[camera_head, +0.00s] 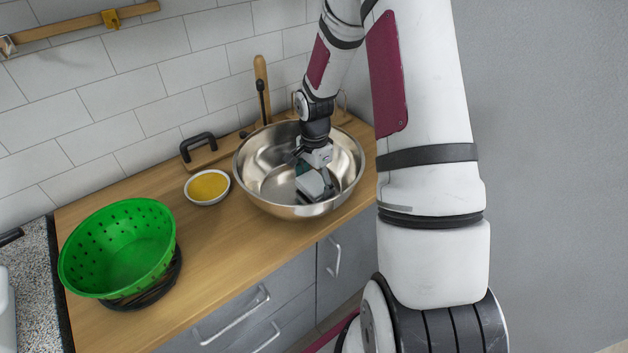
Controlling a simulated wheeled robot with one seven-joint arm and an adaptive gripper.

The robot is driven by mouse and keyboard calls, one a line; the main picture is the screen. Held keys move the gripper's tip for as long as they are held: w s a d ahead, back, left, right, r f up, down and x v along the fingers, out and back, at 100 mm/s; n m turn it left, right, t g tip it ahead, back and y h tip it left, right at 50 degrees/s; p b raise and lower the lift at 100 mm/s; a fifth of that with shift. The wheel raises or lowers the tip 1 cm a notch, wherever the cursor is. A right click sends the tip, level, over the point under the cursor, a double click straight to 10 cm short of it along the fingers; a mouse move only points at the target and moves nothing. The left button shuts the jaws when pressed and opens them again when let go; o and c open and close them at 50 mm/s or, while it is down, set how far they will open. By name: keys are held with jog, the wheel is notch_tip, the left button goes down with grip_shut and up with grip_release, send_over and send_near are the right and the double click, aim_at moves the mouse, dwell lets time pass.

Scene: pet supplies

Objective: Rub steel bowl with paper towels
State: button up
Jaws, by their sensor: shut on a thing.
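The steel bowl (253,165) is large, shiny and upright on the wooden counter, near its right end. My gripper (307,178) reaches down inside the bowl from above. It is shut on the paper towels (314,186), a whitish-grey bundle at the bottom of the bowl. The towels appear to rest against the inner bottom or near wall, but the exact contact is hard to make out. My wrist hides part of the bowl's far inner wall.
A small white bowl with yellow contents (208,187) stands just left of the steel bowl. A green colander (120,250) sits on a black ring further left. A black-handled item (198,148) and wooden utensils (262,90) are behind, by the tiled wall. The front middle counter (215,240) is clear.

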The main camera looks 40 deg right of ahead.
jog(key=shift+f, duration=0.4)
jog(key=shift+w+d+b, duration=0.15)
jog(key=shift+d+b, duration=0.25)
jog(key=shift+d, duration=1.4)
jog(key=shift+f, duration=0.1)
jog(key=shift+s+a, duration=0.15)
jog(key=shift+a, duration=0.8)
jog(key=shift+s+a, duration=0.1)
jog(key=shift+a, duration=0.85)
jog(key=shift+f, duration=0.1)
jog(key=shift+d+r+p, duration=0.1)
jog(key=shift+r+p, duration=0.95)
jog(key=shift+r, duration=2.05)
